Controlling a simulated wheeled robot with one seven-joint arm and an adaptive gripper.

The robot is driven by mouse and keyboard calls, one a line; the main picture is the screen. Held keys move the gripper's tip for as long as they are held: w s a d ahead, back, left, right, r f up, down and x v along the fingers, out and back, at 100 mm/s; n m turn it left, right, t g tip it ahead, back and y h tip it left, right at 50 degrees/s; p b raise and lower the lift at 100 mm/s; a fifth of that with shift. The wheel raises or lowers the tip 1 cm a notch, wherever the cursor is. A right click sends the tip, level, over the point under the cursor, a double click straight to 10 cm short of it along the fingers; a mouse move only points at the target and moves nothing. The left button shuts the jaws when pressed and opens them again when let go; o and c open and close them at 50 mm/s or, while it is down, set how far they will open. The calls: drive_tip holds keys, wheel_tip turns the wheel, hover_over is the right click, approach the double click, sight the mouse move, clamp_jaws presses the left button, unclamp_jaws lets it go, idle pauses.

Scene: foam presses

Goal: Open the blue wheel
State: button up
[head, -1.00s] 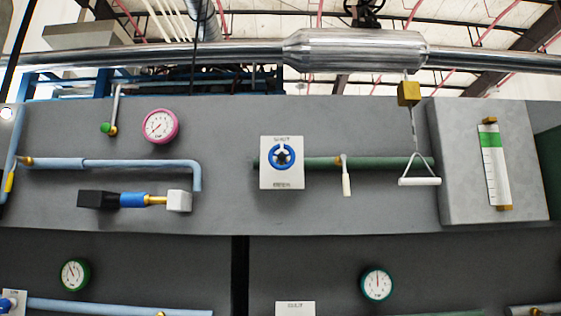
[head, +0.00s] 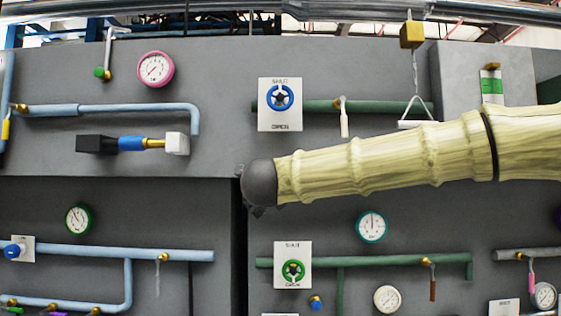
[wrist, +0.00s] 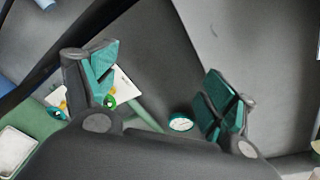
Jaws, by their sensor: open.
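The blue wheel (head: 280,97) is a small ring-shaped handwheel on a white plate (head: 267,116) marked SHUT above and OPEN below, on the upper grey panel. My arm reaches in from the right in the head view and ends in a dark rounded part below the plate, apart from the wheel. The fingers are not clear there. In the wrist view, my gripper (wrist: 158,90) is open, with two teal-padded fingers wide apart and nothing between them close up. I cannot make out the blue wheel in the wrist view.
A green wheel (head: 293,271) on a similar plate sits on the lower panel; a green wheel (wrist: 109,102) shows behind the left finger. A green pipe (head: 318,106), a hanging white handle (head: 345,124) and a triangular pull (head: 416,124) lie right of the blue wheel.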

sight(280, 98)
drive_tip(key=s+d+r+m+t, duration=0.1)
drive_tip(key=s+r+m, duration=0.35)
drive_tip(key=r, duration=0.75)
drive_tip(key=s+d+r+m, duration=0.1)
drive_tip(key=s+r+m, duration=0.1)
drive_tip(key=s+r, duration=0.8)
drive_tip(key=shift+n, duration=0.25)
drive_tip(key=w+p, duration=0.1)
drive_tip(key=w, duration=0.3)
drive_tip(key=w+r+p, duration=0.1)
drive_tip(key=w, duration=0.3)
drive_tip(key=w+p, duration=0.2)
drive_tip(key=w, duration=0.3)
drive_tip(key=shift+r, duration=0.3)
drive_tip(key=shift+s, duration=0.1)
drive_tip(key=c, duration=1)
